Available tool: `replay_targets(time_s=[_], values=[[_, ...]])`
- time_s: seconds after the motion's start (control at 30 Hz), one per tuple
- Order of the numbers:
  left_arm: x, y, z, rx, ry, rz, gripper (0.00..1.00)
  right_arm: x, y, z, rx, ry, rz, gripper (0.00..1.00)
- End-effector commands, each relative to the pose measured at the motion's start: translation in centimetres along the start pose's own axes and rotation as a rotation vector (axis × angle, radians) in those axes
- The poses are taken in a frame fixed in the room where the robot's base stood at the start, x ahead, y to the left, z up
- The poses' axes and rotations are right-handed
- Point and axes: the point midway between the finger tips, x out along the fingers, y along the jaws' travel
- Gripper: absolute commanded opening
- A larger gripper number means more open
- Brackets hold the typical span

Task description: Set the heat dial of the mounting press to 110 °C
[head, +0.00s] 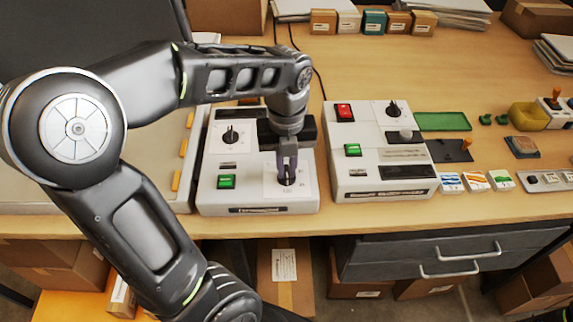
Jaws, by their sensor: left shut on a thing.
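Two white control units stand side by side on the wooden table. The left unit (245,198) has a black dial (231,136) at its upper left, a green switch (226,181) and another dial (287,180) at its lower right. My left gripper (287,176) points down onto that lower-right dial and is shut on it; its fingers partly hide the knob and its scale. The right unit (350,182) has a red switch (344,112), a green switch (353,150) and a black dial (393,108). The labels and scale marks are too small to read. My right gripper is not in view.
A large pale machine with orange tabs (176,181) adjoins the left unit. Small boxes (373,22) line the back. Drawers (440,258) sit under the table's front edge.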

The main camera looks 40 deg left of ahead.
Motion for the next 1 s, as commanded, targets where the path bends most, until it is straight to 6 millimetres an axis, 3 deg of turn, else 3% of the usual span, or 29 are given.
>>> replay_targets(time_s=[0.67, 0.7, 0.93, 1.0], values=[[-0.11, -0.05, 0.08, 0.089, -0.003, -0.001, 0.00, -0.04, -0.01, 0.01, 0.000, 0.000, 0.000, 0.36], [-0.11, -0.05, 0.08, 0.089, -0.003, -0.001, 0.14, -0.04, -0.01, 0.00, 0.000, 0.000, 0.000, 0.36], [-0.06, -0.02, 0.04, 0.087, -0.002, -0.001, 0.33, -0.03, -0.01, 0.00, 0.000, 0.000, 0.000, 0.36], [-0.04, -0.02, 0.03, 0.087, -0.001, 0.000, 0.34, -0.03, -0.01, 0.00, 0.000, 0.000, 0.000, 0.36]])
